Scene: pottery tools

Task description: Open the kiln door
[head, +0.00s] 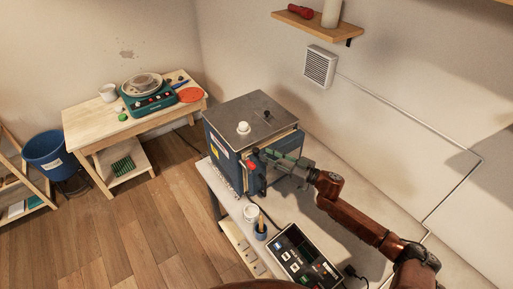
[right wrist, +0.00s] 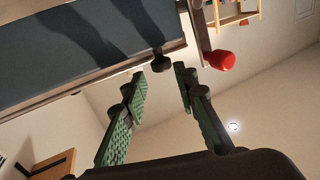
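The kiln (head: 228,157) is a blue box with a grey metal top and stands on a bench. Its edge facing my right arm has a pale strip and a red knob (head: 251,167). In the right wrist view, the kiln's dark blue panel (right wrist: 70,55) fills the upper left. A black knob (right wrist: 161,62) lies just beyond and between my fingertips, and the red knob (right wrist: 221,60) is to the right. My right gripper (right wrist: 160,80) is open with green pads and holds nothing. It also shows beside the kiln in the head view (head: 270,160). My left gripper is out of view.
On the bench in front of the kiln are a white jar (head: 251,213), a blue cup with a tool (head: 261,231) and a control box (head: 303,257). The wall is close behind. A wooden table (head: 92,131) with a pottery wheel stands at the left.

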